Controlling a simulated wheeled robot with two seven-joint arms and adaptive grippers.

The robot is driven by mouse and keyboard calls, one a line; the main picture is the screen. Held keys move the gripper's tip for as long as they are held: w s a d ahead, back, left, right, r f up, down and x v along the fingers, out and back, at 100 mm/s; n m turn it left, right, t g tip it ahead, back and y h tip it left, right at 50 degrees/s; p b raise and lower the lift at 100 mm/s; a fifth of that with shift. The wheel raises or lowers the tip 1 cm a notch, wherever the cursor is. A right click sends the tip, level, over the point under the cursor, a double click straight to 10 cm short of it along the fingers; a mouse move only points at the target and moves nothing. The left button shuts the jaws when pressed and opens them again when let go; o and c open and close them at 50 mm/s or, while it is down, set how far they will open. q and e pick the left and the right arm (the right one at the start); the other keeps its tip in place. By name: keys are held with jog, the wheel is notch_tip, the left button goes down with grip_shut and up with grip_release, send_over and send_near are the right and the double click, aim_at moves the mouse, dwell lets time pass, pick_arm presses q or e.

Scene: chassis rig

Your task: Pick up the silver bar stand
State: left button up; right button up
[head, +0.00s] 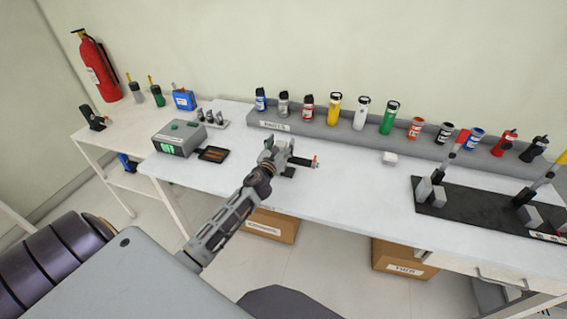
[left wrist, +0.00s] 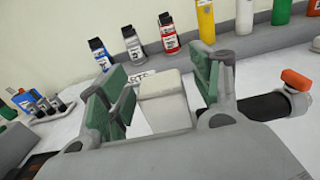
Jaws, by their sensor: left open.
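My left gripper (head: 284,148) is over the middle of the white table. Its green-padded fingers (left wrist: 160,95) are open in the left wrist view. A pale silver block (left wrist: 165,110) sits between the fingers, with gaps beside it. A black bar with a grey joint and an orange knob (left wrist: 297,80) sticks out to the right, behind the right finger; the knob also shows in the head view (head: 315,161). These look like parts of the silver bar stand, with a dark base (head: 289,173); the gripper hides how they join. My right gripper is not in view.
A long grey rack (head: 350,132) with several bottles runs along the back. A green-grey box (head: 180,138), a dark tray (head: 213,154) and a small holder (head: 210,119) stand left. A black board (head: 480,210) with posts lies right. Bare table lies between gripper and board.

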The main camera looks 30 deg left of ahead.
pick_arm(q)
jog(key=c, duration=1.1)
jog(key=shift+c, duration=1.3)
grip_shut()
pick_arm(e)
jog(key=shift+a, duration=0.25)
pick_arm(q)
jog(key=shift+r, duration=0.2)
